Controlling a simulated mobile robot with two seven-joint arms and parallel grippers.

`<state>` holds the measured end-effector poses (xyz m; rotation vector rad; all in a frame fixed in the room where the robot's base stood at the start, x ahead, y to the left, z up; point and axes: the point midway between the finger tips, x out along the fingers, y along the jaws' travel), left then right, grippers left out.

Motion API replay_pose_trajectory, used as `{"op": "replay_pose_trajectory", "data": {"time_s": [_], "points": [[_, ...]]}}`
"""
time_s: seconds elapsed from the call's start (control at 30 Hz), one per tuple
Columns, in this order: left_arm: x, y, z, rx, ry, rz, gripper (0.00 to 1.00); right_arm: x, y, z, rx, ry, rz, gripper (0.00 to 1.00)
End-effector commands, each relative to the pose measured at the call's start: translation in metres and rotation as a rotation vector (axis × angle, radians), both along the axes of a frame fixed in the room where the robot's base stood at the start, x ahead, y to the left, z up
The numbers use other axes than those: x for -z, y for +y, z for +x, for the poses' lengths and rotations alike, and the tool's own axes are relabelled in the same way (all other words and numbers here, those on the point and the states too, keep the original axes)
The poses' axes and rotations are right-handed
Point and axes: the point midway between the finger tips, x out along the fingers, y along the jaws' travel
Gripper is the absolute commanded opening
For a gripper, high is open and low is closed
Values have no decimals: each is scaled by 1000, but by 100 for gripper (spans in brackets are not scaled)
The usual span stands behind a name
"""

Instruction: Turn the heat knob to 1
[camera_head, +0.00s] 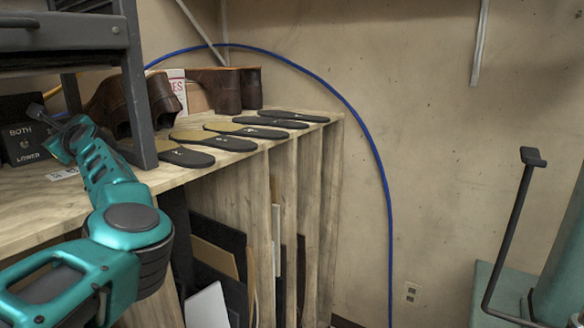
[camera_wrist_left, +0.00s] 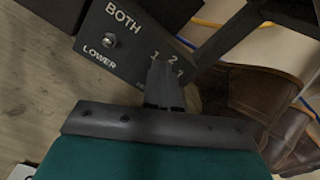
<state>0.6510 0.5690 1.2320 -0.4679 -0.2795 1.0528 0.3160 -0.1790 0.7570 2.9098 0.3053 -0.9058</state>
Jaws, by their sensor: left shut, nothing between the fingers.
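The black control box (camera_head: 14,150) stands at the far left of the bench, with the words BOTH and LOWER and a small toggle switch on its face. In the left wrist view its panel (camera_wrist_left: 125,68) also shows the numbers 1, 2 and 3. My left gripper (camera_head: 38,112) is at the right part of this panel, its fingers shut with nothing between them. In the left wrist view the fingers (camera_wrist_left: 162,72) cover the spot beside the numbers. The heat knob is hidden there, so its setting and any contact cannot be told. My right gripper is out of view.
A dark metal frame post (camera_head: 138,90) stands right of my left forearm. Brown leather shoes (camera_head: 228,88) and several dark soles (camera_head: 225,142) lie on the wooden bench (camera_head: 165,180). A blue hose (camera_head: 355,115) arches along the wall.

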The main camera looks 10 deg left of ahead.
Motion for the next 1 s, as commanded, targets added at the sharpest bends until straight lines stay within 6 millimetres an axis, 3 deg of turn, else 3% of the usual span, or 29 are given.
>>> {"op": "replay_pose_trajectory", "data": {"time_s": [0.03, 0.5, 1.0], "points": [[-1, 7, -12, -30, 3, -3, 0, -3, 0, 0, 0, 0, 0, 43], [-2, -42, -31, -18, -1, 2, 0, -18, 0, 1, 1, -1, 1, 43], [-2, -44, -31, -15, -3, 3, 0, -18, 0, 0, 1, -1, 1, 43]]}}
